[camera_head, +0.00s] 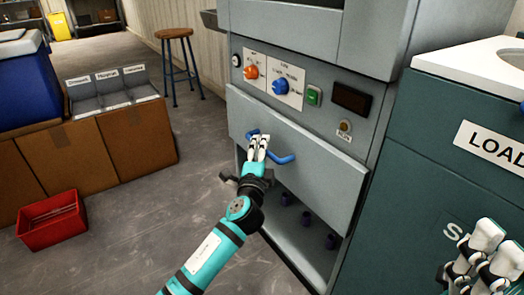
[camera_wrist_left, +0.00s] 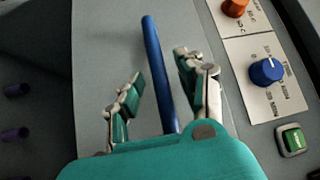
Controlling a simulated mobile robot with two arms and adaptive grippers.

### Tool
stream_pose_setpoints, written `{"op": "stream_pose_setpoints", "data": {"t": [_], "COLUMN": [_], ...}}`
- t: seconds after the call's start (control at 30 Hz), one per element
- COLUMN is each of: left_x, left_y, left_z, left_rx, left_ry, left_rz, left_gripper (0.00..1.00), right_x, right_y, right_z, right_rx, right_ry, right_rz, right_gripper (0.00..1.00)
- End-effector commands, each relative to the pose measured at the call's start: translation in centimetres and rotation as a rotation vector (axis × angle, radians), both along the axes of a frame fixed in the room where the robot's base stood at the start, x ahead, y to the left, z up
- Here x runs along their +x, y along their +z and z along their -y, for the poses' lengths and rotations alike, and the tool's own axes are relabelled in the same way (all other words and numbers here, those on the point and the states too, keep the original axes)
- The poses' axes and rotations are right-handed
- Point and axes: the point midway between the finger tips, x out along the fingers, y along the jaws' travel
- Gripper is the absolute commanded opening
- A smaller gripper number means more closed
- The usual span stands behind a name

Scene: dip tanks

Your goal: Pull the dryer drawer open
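In the left wrist view the handle (camera_wrist_left: 153,55) passes between the two open fingers of my left gripper (camera_wrist_left: 160,90), with gaps showing on both sides. My right gripper (camera_head: 496,250) is at the lower right, with its fingers apart and empty, away from the drawer.
An orange knob (camera_head: 251,72), a blue knob (camera_head: 280,87) and a green button (camera_head: 314,95) sit above the drawer. Below is an open bay with purple pegs (camera_head: 306,219). A teal LOAD cabinet (camera_head: 435,130) stands right; a red bin (camera_head: 52,220) lies left. Floor between is clear.

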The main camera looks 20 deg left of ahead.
Motion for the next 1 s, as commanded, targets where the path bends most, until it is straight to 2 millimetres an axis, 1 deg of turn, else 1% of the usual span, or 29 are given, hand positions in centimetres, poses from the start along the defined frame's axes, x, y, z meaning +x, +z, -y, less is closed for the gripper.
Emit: {"op": "stream_pose_setpoints", "data": {"t": [0.1,0.33,0.37,0.63,1.0], "left_x": [0.46,0.49,0.48,0.46,0.44], "left_y": [0.09,0.1,0.1,0.06,-0.1], "left_z": [-0.06,-0.06,-0.05,-0.04,-0.02], "left_rx": [0.0,0.0,0.0,0.0,-0.001], "left_ry": [-0.001,-0.001,-0.001,-0.001,-0.002], "left_rz": [0.0,0.0,0.0,-0.001,-0.004], "left_gripper": [0.38,0.38,0.36,0.0,0.0], "right_x": [0.02,-0.04,-0.04,-0.06,-0.02], "right_y": [0.25,0.53,0.54,0.47,0.1], "right_z": [0.0,0.09,0.09,0.12,0.05], "right_rx": [0.0,0.009,0.011,0.012,0.003], "right_ry": [-0.001,-0.002,-0.002,-0.002,-0.001], "right_rz": [0.008,0.017,0.018,0.015,0.003], "right_gripper": [0.4,0.4,0.4,0.4,0.4]}}
